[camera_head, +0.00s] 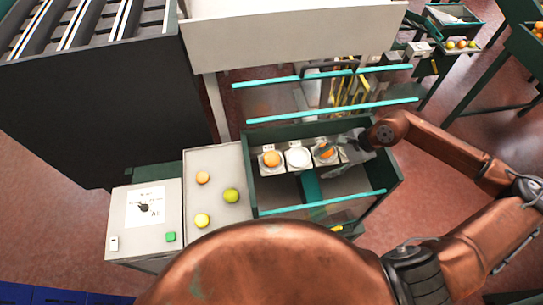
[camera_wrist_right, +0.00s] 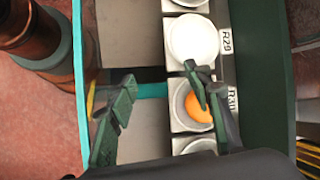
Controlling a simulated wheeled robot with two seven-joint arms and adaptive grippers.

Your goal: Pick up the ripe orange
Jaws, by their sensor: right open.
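One orange fruit (camera_head: 271,159) sits in the left white cup of the green-walled bin. Another orange fruit (camera_head: 325,152) sits in a cup further right, beside my right gripper (camera_head: 343,154). In the right wrist view this orange (camera_wrist_right: 198,107) lies in its round cup, partly covered by one finger. My right gripper (camera_wrist_right: 160,80) is open, with its fingers spread and nothing between them. One finger is over the orange's cup; the other is over the bin floor to the left. I cannot tell whether the finger touches the orange. My left gripper is not in view.
A pale orange fruit (camera_head: 202,177), a green one (camera_head: 231,195) and a yellow one (camera_head: 202,220) lie on the grey tabletop (camera_head: 217,160). The bin's teal front rail (camera_head: 322,203) borders the bin.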

